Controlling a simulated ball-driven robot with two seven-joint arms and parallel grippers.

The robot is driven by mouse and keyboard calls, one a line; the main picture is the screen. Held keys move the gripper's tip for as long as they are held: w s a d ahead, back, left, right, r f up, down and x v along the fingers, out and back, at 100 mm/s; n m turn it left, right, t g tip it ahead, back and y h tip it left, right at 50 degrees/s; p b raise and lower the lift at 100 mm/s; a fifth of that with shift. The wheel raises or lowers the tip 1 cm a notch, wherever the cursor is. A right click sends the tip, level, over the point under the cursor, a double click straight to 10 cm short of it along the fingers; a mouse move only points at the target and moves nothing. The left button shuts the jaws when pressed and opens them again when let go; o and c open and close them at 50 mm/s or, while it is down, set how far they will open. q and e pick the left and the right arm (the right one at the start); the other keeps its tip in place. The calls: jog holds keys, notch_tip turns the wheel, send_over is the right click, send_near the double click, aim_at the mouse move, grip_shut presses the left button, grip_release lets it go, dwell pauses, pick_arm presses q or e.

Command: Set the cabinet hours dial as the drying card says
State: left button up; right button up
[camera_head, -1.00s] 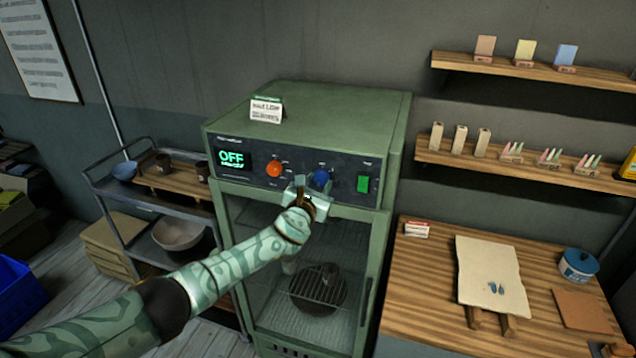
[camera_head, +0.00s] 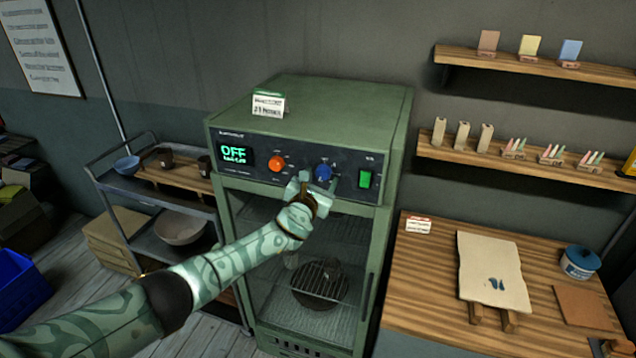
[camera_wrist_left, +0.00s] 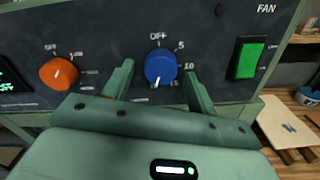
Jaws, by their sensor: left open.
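The green drying cabinet (camera_head: 330,100) has a dark front panel with a blue dial (camera_head: 323,172). The blue dial also shows in the left wrist view (camera_wrist_left: 160,66), with OFF above it and 5 and 10 on its right; a white mark sits at its lower edge. My left gripper (camera_head: 318,181) is open, its fingers on either side of the blue dial in the left wrist view (camera_wrist_left: 158,72); whether they touch it I cannot tell. The white drying card (camera_head: 268,105) stands on the cabinet top, its lower line ending in HOURS, the number blurred. My right gripper is not in view.
An orange knob (camera_head: 277,163) sits left of the blue dial, and a green fan switch (camera_head: 365,179) right of it. The display (camera_head: 234,154) reads OFF. A trolley (camera_head: 140,190) stands left; a wooden table (camera_head: 420,290) stands right.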

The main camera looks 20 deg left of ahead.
pick_arm(q)
jog(key=shift+s, duration=0.15)
jog(key=s, duration=1.6)
jog(key=shift+a+b, duration=0.3)
